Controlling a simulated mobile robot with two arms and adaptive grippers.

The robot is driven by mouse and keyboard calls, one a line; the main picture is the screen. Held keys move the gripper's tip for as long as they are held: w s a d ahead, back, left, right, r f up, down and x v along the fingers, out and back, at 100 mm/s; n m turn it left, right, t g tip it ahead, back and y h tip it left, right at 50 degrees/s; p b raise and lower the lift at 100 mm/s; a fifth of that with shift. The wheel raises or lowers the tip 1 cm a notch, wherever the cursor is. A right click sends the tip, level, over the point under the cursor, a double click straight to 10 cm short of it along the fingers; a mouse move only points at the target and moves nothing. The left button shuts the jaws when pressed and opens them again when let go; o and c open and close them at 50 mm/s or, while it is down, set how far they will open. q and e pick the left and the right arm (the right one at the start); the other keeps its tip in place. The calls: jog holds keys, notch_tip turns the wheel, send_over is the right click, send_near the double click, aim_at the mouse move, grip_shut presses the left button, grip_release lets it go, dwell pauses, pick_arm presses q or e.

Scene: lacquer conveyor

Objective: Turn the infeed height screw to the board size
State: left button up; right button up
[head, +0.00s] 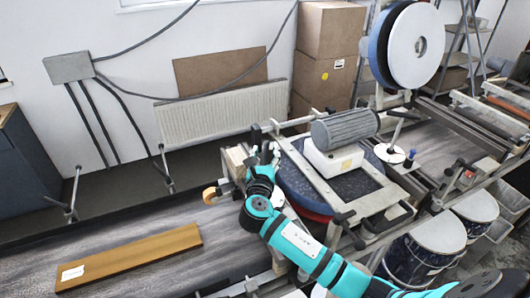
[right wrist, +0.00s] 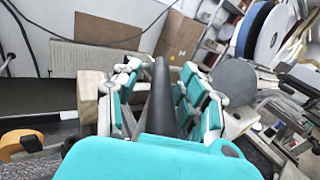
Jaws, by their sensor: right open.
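My right gripper (head: 263,160) is at the infeed end of the machine, beside a wooden block (head: 235,160). In the right wrist view its teal fingers (right wrist: 160,95) are open, one on each side of a dark upright rod (right wrist: 160,100), which may be the handle of the height screw. A gap shows on the left of the rod; contact on the right cannot be told. In the head view the gripper hides most of the screw area. A brown board (head: 140,256) with a white label lies flat on the conveyor belt (head: 50,240) at lower left. My left gripper is not in view.
The machine carries a grey motor (head: 345,128) on a white box, right of my gripper. An orange-tan wheel (head: 210,195) sits just left of the gripper. A large blue-and-white disc (head: 415,45) stands behind. Paint drums (head: 437,238) stand at lower right.

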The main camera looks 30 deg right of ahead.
jog(key=c, duration=0.4)
grip_shut()
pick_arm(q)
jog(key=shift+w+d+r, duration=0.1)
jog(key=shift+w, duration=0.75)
